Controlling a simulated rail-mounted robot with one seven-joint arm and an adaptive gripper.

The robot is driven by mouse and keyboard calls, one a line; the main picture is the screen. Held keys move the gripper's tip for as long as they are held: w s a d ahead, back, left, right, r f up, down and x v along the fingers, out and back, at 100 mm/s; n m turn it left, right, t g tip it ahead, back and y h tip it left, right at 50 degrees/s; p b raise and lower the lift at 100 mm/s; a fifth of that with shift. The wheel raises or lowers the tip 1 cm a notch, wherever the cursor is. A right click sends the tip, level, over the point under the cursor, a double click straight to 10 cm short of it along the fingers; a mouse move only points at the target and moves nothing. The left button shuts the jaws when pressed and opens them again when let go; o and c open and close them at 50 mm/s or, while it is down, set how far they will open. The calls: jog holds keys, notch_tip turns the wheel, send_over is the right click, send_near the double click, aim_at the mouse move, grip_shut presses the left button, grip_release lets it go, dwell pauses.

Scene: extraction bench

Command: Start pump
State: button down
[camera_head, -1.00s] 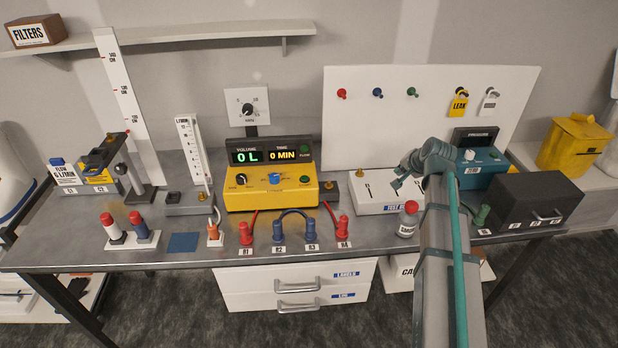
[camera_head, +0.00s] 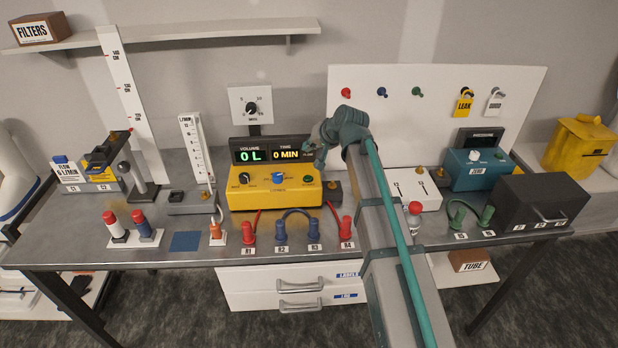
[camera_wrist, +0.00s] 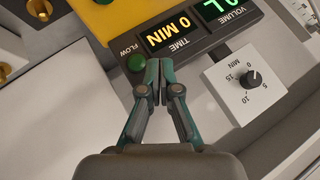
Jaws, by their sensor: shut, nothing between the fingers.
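The yellow pump unit (camera_head: 272,199) stands at the middle of the bench, with a black knob (camera_head: 244,179), a blue knob (camera_head: 278,177) and a green button (camera_head: 308,181) on its front. Its black display reads 0 L (camera_head: 248,156) and 0 MIN (camera_head: 286,155); the time readout also shows in the wrist view (camera_wrist: 167,32). My gripper (camera_head: 318,160) is at the display's right end, with its fingers shut and empty. In the wrist view my fingertips (camera_wrist: 160,64) are beside the green FLOW lamp (camera_wrist: 138,62); contact cannot be told. The green button is cut off at the top edge there (camera_wrist: 103,1).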

aim_at(309, 178)
jog(key=shift+f, duration=0.15)
jog(key=shift+f+b, duration=2.3)
jog(key=shift+f, duration=1.95)
jog(key=shift+f, duration=0.15)
jog(key=shift+f, duration=0.3)
jog(key=shift+f+b, duration=0.4)
jog(key=shift+b, duration=0.1)
jog(key=shift+r, duration=0.1)
jog(key=shift+r+p, duration=0.4)
jog(key=shift+r, duration=0.35)
jog(key=shift+r+p, duration=1.3)
jog(key=shift+r, duration=1.2)
